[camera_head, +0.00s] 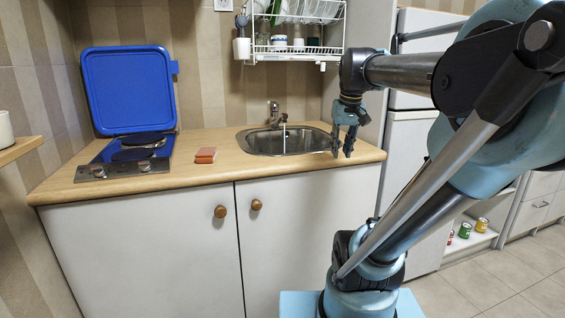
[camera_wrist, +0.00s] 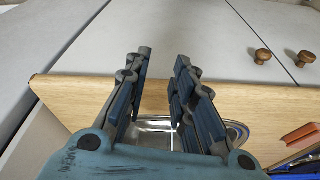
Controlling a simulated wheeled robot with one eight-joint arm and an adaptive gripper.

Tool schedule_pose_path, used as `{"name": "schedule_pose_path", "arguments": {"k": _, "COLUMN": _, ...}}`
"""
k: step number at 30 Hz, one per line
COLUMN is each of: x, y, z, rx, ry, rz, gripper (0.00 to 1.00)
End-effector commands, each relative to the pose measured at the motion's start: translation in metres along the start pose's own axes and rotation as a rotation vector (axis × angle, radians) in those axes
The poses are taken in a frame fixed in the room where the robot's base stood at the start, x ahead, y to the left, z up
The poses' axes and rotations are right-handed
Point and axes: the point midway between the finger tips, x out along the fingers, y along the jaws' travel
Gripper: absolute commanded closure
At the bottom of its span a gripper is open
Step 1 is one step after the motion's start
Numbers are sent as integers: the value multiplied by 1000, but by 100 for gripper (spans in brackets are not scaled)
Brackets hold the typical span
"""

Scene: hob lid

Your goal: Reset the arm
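My gripper (camera_head: 342,142) hangs over the right end of the wooden counter, at the right edge of the sink. In the wrist view my gripper (camera_wrist: 158,85) has its two fingers apart with nothing between them; the counter and sink show below. The hob (camera_head: 132,150) is at the left end of the counter, with its blue lid (camera_head: 128,90) standing raised against the wall behind it. My gripper is far to the right of the lid and apart from it.
The sink (camera_head: 262,142) with a tap (camera_head: 274,112) is set in the counter (camera_head: 225,172). A reddish block (camera_head: 205,155) lies between hob and sink. A dish rack (camera_head: 296,52) hangs above the sink. A fridge (camera_head: 405,150) stands right of the counter. A white mug (camera_head: 5,130) sits on a shelf at left.

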Motion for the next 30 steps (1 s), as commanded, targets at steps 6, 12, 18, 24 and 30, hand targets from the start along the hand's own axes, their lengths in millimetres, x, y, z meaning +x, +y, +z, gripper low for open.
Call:
{"name": "schedule_pose_path", "arguments": {"k": 6, "x": 85, "y": -5, "z": 92, "rx": 39, "ry": -27, "rz": 16, "gripper": 77}}
{"name": "schedule_pose_path", "arguments": {"k": 12, "x": 149, "y": -8, "z": 158, "rx": 68, "ry": -46, "rz": 30, "gripper": 77}}
{"name": "schedule_pose_path", "arguments": {"k": 18, "x": 178, "y": -8, "z": 188, "rx": 82, "ry": -55, "rz": 36, "gripper": 77}}
{"name": "schedule_pose_path", "arguments": {"k": 24, "x": 180, "y": -8, "z": 190, "rx": 84, "ry": -56, "rz": 36, "gripper": 77}}
{"name": "schedule_pose_path", "arguments": {"k": 30, "x": 179, "y": -8, "z": 190, "rx": 83, "ry": -55, "rz": 36, "gripper": 77}}
